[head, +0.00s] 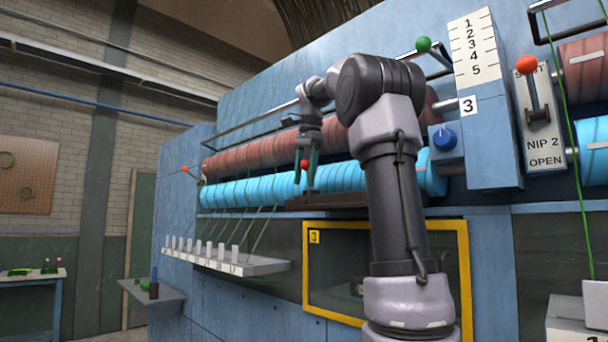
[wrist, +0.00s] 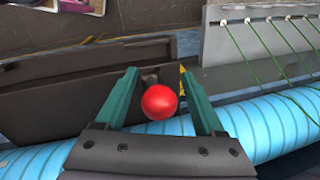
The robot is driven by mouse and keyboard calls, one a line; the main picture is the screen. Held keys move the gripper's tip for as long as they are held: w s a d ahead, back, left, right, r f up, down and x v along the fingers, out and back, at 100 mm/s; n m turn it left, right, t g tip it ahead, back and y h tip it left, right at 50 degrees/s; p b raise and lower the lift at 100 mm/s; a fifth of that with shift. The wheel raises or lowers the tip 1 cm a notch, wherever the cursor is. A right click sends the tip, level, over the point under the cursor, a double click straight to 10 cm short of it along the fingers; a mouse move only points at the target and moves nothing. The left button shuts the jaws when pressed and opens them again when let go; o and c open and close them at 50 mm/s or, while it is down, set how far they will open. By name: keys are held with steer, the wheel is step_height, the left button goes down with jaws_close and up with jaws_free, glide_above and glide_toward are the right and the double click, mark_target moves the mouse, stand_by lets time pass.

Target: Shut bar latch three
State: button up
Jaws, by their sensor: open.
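A red ball knob (head: 304,163) shows at my gripper (head: 305,180) in the head view, in front of the blue roller. In the wrist view the knob (wrist: 160,102) lies between the two green fingers of my open gripper (wrist: 158,76). Gaps show on both sides of the knob, so the fingers are not closed on it. The knob's stem is mostly hidden. A yellow-framed window (head: 464,285) marked 3 is below and to the right of my gripper. Which part is the bar of latch three, and its position, I cannot tell.
A dark ledge (head: 345,199) runs below the blue roller (head: 245,192); a reddish roller (head: 240,156) is above. A white shelf (head: 270,266) with several pegs and green strands is lower left. A red-knobbed NIP 2 lever (head: 534,95) stands at right.

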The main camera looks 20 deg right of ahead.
jaws_close()
stand_by(1.3)
